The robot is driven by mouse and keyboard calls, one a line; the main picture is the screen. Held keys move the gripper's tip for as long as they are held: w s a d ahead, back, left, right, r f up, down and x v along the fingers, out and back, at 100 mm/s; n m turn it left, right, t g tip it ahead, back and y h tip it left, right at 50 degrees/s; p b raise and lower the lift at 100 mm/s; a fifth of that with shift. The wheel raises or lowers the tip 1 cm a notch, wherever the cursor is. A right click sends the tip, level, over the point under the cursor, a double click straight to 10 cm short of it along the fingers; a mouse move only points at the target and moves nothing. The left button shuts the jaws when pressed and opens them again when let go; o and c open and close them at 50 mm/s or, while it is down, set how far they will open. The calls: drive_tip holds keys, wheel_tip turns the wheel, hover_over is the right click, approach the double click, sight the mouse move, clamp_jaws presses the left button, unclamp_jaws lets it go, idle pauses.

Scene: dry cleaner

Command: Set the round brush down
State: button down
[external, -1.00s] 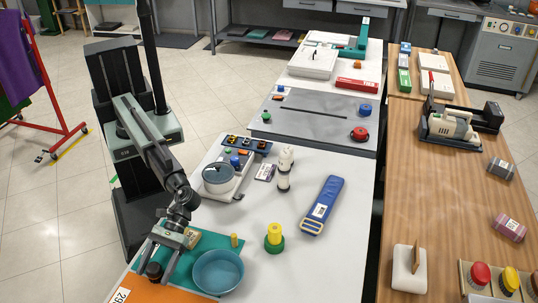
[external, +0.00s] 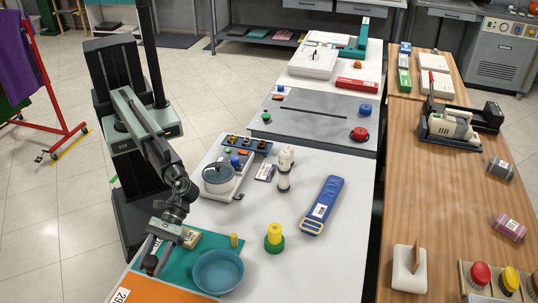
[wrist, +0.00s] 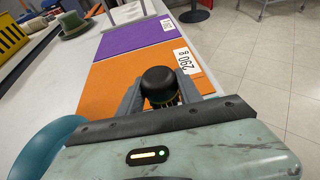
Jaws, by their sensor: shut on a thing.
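The round brush has a black domed top (external: 150,262). It is between the two fingers of my gripper (external: 151,260), at the near left end of the white table, around the border of the teal mat and the orange mat. In the wrist view the brush's black dome (wrist: 160,84) sits between the fingers of my gripper (wrist: 160,92), with a bit of bristle showing below it. My gripper is shut on it. The brush's underside is hidden, so I cannot tell whether it touches the surface.
A teal bowl (external: 218,272) stands right of my gripper. A wooden block (external: 190,239) and a small yellow cylinder (external: 234,241) are on the teal mat (external: 212,242). The orange mat (wrist: 115,95) carries a number tag (wrist: 187,61); a purple mat (wrist: 135,38) lies beyond it.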

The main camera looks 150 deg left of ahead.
sight(150, 259)
wheel_tip(150, 259, up, 7)
drive_tip(key=p, duration=0.5)
drive_tip(key=shift+f, duration=0.25)
